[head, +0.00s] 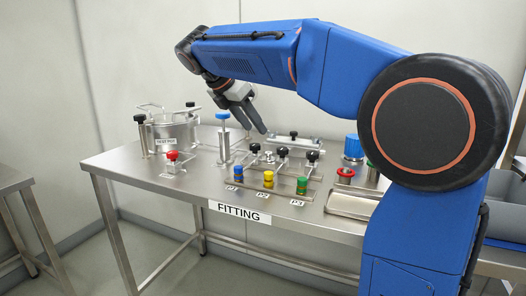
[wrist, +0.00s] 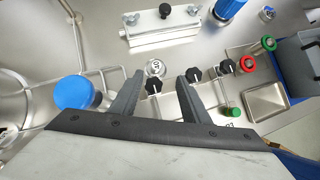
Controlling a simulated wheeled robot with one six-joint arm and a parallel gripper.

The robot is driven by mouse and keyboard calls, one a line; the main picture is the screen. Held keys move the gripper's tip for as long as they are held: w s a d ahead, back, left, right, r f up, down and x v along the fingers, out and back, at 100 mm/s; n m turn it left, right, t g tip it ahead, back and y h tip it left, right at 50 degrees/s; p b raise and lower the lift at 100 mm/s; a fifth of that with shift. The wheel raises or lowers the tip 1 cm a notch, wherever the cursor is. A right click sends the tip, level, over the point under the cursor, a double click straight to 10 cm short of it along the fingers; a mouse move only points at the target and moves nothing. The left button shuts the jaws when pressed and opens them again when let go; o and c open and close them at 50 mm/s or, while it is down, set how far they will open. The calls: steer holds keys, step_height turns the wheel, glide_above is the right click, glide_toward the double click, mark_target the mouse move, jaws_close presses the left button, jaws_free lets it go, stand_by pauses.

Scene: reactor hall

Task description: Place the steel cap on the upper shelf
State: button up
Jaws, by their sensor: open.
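The steel cap appears to be the small round silver piece (wrist: 155,68) with dark markings in the wrist view, just beyond a black knob. In the head view it is tiny among the fittings and hard to make out. My gripper (head: 255,128) hangs above the back middle of the steel table, tilted down. In the wrist view its two fingers (wrist: 161,78) are spread and nothing is held between them. The cap shows between the fingertips, but I cannot tell the height gap. I cannot make out an upper shelf in either view.
Black knobs (head: 282,152) stand close to the cap, behind yellow (head: 268,180) and green fittings. A blue-topped post (head: 223,137) and a steel pot (head: 175,132) are at left. A white block (wrist: 160,33) lies behind. An empty tray (head: 351,204) is at right.

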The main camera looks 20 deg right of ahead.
step_height(320, 180, up, 6)
steer(key=d+n+y, duration=0.1)
steer(key=y, duration=0.2)
glide_toward(269, 152)
steer(key=d+f, duration=0.1)
steer(key=f, duration=0.1)
steer(key=shift+x, duration=3.05)
steer(key=shift+w+a, duration=0.2)
jaws_close()
